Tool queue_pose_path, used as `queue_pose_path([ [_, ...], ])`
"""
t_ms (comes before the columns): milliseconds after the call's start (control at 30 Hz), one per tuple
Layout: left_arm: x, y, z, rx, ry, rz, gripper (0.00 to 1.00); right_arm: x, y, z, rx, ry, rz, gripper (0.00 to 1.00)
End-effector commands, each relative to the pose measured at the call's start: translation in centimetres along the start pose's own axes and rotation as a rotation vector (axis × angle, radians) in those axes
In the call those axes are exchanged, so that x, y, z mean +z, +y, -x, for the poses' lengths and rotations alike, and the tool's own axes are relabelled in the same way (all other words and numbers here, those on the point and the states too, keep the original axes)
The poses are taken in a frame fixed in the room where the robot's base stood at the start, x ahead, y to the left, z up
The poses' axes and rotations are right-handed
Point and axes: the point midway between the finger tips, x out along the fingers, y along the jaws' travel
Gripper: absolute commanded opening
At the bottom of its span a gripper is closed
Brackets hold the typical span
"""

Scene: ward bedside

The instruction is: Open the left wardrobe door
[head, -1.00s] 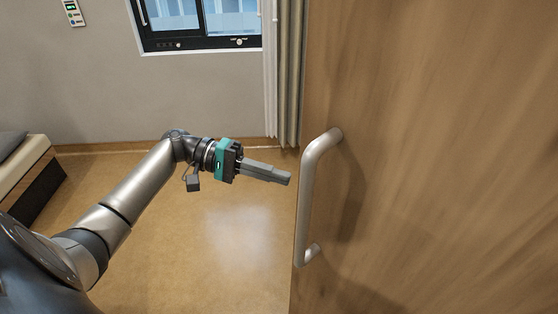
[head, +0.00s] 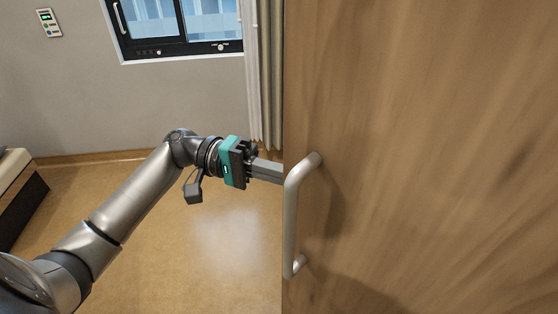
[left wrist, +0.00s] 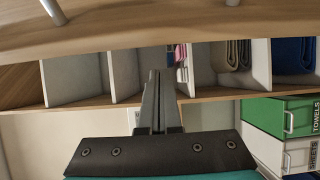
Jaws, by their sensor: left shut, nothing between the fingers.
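The wooden wardrobe door (head: 430,150) fills the right of the head view, with a metal bar handle (head: 291,230) near its left edge. In the left wrist view the door (left wrist: 130,32) crosses the top and stands ajar, with shelf compartments (left wrist: 80,78) showing past its edge. My left gripper (head: 279,174) is shut and empty. Its fingers reach the door's free edge beside the handle, and their tips are hidden behind it in the head view. The fingers (left wrist: 158,85) point toward the opening in the left wrist view. Contact with the door cannot be told. My right gripper is not in view.
Folded cloths (left wrist: 234,54) lie in the compartments. Green and white labelled boxes (left wrist: 283,122) stand at the right of the left wrist view. A curtain (head: 266,80) and window (head: 180,25) are behind the arm. The floor (head: 215,250) left of the door is clear.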

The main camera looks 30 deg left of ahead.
Motion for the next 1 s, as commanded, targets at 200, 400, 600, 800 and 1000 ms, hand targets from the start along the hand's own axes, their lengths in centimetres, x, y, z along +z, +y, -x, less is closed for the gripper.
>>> queue_pose_path([
  [200,1.9,0.0,0.7,0.0,-0.001,0.003,0.0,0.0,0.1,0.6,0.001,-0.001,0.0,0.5],
  [400,2.6,0.0,0.9,0.0,-0.002,0.001,0.0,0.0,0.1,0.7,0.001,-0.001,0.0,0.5],
  [600,2.6,0.0,0.9,0.0,-0.002,0.0,0.0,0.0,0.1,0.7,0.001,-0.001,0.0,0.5],
  [800,2.6,0.0,0.9,0.0,-0.002,0.0,0.0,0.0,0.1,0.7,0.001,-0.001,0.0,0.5],
  [1000,2.3,0.0,0.5,0.001,-0.002,0.0,0.0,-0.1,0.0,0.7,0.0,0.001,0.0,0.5],
])
